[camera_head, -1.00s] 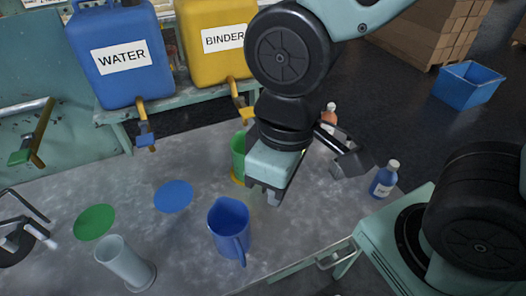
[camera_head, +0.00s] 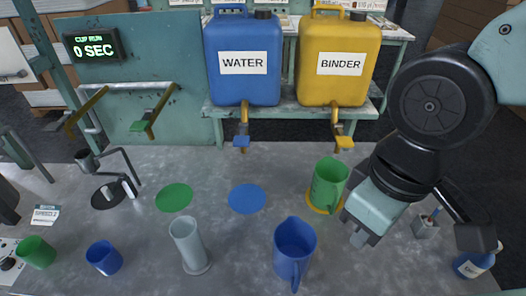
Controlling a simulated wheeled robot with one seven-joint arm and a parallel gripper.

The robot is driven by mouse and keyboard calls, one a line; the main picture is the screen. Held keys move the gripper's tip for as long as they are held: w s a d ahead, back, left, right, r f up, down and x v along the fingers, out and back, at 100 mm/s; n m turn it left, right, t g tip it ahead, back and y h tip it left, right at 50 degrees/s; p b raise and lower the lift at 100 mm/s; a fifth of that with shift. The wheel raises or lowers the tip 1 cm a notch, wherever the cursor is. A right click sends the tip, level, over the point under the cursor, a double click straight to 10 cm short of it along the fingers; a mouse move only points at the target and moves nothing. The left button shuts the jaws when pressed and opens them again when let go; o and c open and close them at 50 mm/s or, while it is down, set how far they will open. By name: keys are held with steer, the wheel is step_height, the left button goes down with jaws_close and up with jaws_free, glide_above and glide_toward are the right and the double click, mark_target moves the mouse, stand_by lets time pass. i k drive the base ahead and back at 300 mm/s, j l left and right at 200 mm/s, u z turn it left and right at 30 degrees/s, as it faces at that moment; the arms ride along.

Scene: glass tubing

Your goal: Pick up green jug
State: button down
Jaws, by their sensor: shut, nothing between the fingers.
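The green jug (camera_head: 328,183) stands upright on a yellow disc (camera_head: 315,203) on the right half of the table. My gripper (camera_head: 359,234) is just to the right and front of the jug in the picture. Its fingers point down and are shut with nothing between them. The jug is in full view apart from its right edge, close to my gripper; I cannot tell whether they touch.
A blue jug (camera_head: 292,250) and a clear cylinder (camera_head: 189,246) stand at the front. Green (camera_head: 174,197) and blue (camera_head: 247,198) discs lie flat. Blue water (camera_head: 243,85) and yellow binder (camera_head: 332,80) tanks stand behind. A blue bottle (camera_head: 475,262) is at right.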

mark_target(330, 175)
steer(key=u, duration=2.05)
steer(key=z, duration=2)
steer(key=k+j+u, duration=0.15)
steer(key=j, duration=0.25)
steer(key=j+u, duration=0.2)
steer(key=j, duration=0.2)
steer(key=i, duration=0.45)
